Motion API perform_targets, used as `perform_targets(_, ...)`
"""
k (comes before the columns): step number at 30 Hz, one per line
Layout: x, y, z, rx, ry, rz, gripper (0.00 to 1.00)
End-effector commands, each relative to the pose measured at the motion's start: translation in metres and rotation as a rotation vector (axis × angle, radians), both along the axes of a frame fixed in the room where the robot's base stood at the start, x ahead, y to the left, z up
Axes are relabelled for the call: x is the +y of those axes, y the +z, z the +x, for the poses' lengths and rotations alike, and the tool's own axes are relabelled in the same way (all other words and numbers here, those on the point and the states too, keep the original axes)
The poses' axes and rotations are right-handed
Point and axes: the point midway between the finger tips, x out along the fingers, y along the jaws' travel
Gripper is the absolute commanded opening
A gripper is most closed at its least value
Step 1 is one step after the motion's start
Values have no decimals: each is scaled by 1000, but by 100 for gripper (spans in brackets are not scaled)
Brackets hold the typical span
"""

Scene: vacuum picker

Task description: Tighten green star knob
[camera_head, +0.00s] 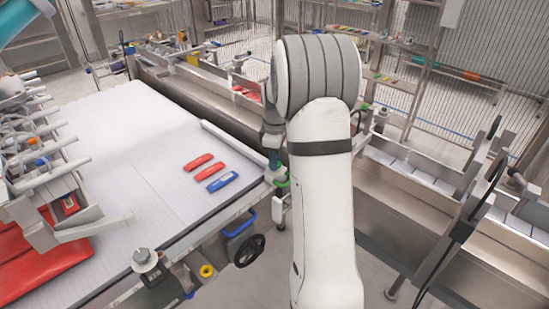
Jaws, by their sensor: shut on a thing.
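The green star knob (283,184) shows as a small patch of green at the right edge of the conveyor, just left of my arm. My gripper (275,164) reaches down onto it from above, with its dark fingers shut on it. The fingers and my arm hide most of the knob, so its lobes and angle cannot be made out.
A white conveyor (130,125) fills the left, with two red packs (205,167) and a blue pack (222,181) on it. A black handwheel (247,250) and a blue-rimmed part (240,222) sit below its edge. A steel channel (430,205) runs along the right.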

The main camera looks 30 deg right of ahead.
Motion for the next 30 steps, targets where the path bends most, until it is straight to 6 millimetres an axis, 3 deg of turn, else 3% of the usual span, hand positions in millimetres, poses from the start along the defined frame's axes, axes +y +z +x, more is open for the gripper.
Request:
perform_targets(14, 0, 0, 0, -1, -99, -1, 11)
perform_targets(30, 1, 0, 1, -1, -573, -1, 11)
